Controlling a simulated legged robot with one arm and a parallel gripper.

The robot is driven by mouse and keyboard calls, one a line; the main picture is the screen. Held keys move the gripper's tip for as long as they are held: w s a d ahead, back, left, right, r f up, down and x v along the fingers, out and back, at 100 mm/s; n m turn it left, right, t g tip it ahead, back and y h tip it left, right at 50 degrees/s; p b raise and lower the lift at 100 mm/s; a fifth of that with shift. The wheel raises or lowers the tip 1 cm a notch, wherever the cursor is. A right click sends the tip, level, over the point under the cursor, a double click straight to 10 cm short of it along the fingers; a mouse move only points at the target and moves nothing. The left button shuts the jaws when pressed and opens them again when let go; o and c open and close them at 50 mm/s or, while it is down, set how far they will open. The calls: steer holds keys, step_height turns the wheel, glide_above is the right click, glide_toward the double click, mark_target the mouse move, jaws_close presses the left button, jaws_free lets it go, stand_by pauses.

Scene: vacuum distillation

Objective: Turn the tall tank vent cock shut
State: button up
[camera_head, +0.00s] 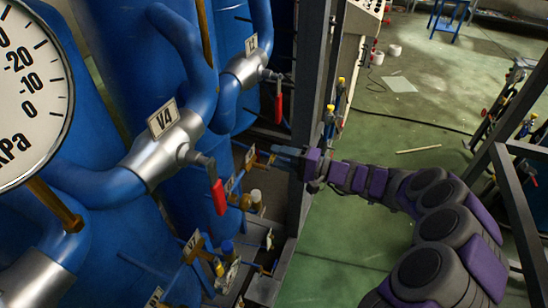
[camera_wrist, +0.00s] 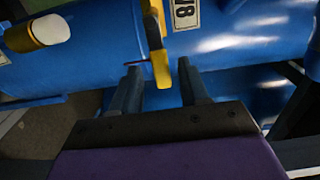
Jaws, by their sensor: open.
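In the wrist view, a small cock with a yellow lever handle (camera_wrist: 158,55) stands beside a label reading V8 (camera_wrist: 186,12), seen upside down, in front of a blue pipe or tank. My gripper (camera_wrist: 161,70) is open, with one finger on each side of the lever's lower end. I cannot tell whether either finger touches it. In the head view, my gripper (camera_head: 275,151) reaches left to small yellow-brown fittings by a label (camera_head: 249,157) too small to read. The lever's exact angle is hard to see there.
Large valves with red handles (camera_head: 218,196) (camera_head: 278,105) and a pressure gauge (camera_head: 30,95) stand at left, before blue tanks (camera_head: 150,80). A dark frame post (camera_head: 307,90) rises close by my gripper. Another cock labelled V7 (camera_head: 192,245) sits lower. Green floor at right is mostly clear.

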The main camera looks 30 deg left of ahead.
steer(key=shift+s+a, duration=0.15)
steer(key=shift+a, duration=0.95)
steer(key=shift+c, duration=0.4)
jaws_close()
